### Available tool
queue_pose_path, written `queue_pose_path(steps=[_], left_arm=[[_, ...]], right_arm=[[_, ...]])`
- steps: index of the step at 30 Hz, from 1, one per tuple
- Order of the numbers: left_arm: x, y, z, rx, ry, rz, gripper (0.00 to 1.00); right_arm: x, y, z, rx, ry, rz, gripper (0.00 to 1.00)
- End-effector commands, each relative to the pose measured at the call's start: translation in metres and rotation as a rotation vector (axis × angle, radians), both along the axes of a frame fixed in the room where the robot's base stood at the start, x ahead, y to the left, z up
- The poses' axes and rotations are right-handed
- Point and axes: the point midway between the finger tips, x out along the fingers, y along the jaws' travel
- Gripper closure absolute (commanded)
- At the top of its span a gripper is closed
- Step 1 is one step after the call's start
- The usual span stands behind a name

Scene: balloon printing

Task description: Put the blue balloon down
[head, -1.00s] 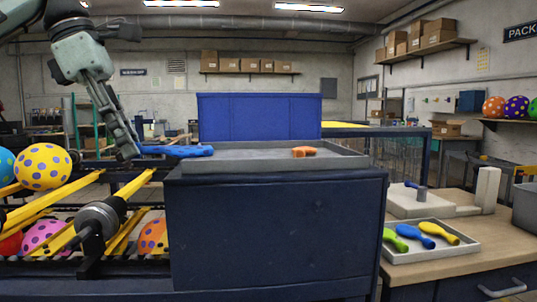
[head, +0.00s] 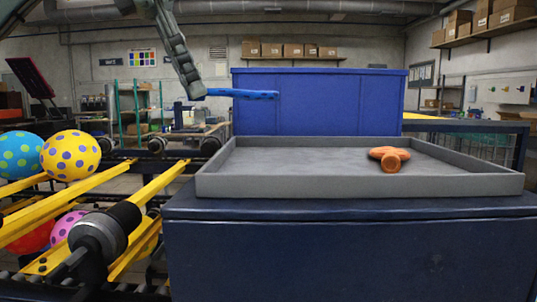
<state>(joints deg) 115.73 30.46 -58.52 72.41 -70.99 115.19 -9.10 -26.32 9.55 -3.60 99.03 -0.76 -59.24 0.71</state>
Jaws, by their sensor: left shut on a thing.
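A flat, uninflated blue balloon (head: 245,94) hangs in the air in front of the blue back panel, lying about level. My left gripper (head: 197,93) is shut on its left end and comes down from the top of the head view. Below and to the right is a shallow grey tray (head: 355,181) on a dark blue cabinet. The balloon is apart from the tray, above its left back part. An orange balloon (head: 390,158) lies in the tray, right of its middle. My right gripper is not in view.
Yellow rails (head: 95,195) with inflated spotted balloons, one yellow (head: 70,155) and one blue (head: 19,152), stand left of the cabinet (head: 350,255). A blue panel (head: 340,105) rises behind the tray. The tray's left and middle floor is bare.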

Motion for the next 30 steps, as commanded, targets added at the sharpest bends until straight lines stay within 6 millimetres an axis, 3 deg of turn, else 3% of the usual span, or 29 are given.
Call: queue_pose_path(steps=[1,5,12,16,24,30], left_arm=[[-0.005,-0.014,-0.015,0.004,0.001,-0.011,1.0],[-0.017,-0.041,-0.031,0.002,0.001,-0.01,1.0],[-0.031,-0.074,-0.049,0.002,0.0,-0.004,1.0],[-0.032,-0.079,-0.056,0.002,0.001,-0.001,1.0],[-0.032,-0.078,-0.09,0.0,0.0,0.0,1.0],[-0.032,-0.079,-0.092,-0.001,0.0,0.0,1.0]], right_arm=[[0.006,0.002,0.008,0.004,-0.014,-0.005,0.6],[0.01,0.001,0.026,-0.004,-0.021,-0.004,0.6],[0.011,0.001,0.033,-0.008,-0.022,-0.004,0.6],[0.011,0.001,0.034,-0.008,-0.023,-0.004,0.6],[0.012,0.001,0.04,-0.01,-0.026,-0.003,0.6],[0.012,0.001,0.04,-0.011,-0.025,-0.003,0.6]])
